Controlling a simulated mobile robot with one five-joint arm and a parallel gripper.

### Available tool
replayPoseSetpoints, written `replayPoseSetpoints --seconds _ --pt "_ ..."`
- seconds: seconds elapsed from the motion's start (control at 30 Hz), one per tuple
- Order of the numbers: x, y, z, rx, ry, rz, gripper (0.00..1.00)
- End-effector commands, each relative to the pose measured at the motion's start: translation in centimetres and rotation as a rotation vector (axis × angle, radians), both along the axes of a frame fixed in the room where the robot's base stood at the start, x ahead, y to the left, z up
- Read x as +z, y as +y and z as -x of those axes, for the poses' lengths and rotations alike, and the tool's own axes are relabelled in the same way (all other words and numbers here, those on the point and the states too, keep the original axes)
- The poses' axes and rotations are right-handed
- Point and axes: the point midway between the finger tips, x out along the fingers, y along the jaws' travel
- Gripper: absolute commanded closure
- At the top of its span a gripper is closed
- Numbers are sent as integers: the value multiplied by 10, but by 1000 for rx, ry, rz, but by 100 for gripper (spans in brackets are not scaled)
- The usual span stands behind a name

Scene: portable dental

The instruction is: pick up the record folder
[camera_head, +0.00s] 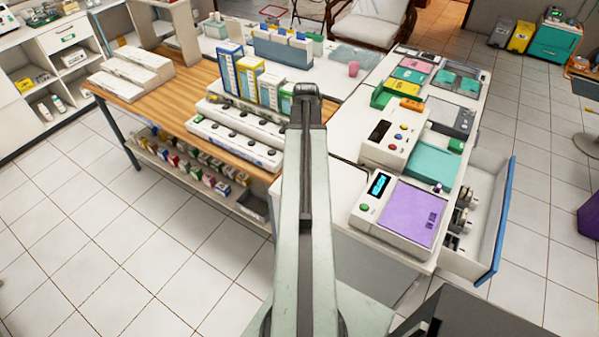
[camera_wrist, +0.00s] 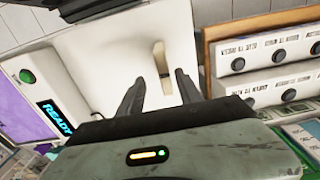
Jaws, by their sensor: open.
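My gripper (camera_wrist: 160,78) is open in the wrist view, its two dark fingers apart over a white surface (camera_wrist: 95,50). A narrow tan strip (camera_wrist: 160,62) shows between and beyond the fingers; I cannot tell what it is. In the head view my arm rises up the middle and hides the fingers. Upright folder-like items, blue-and-white (camera_head: 230,70), yellow-edged (camera_head: 249,75) and another blue-topped one (camera_head: 270,88), stand left of my arm's end. I cannot tell which thing is the record folder.
A wooden-topped table (camera_head: 195,85) holds white switch boxes (camera_head: 235,135). Right of my arm, a white counter carries a device with a purple pad (camera_head: 412,212), a teal tray (camera_head: 432,163) and an open drawer (camera_head: 485,215). Tiled floor at the left is clear.

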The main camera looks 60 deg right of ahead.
Motion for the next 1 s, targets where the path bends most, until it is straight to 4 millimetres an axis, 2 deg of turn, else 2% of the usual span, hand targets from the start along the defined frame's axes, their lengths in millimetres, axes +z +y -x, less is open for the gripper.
replayPoseSetpoints --seconds 0.1,0.37,0.6,0.77,0.87,1.0 --pt "-12 1 -2 3 0 0 58" --pt "-15 1 -3 5 0 0 58" --pt "-42 2 -3 6 0 0 58" --pt "-43 3 -4 6 0 0 58" --pt "-55 4 -5 7 0 0 58" --pt "-81 7 -8 8 0 0 58"
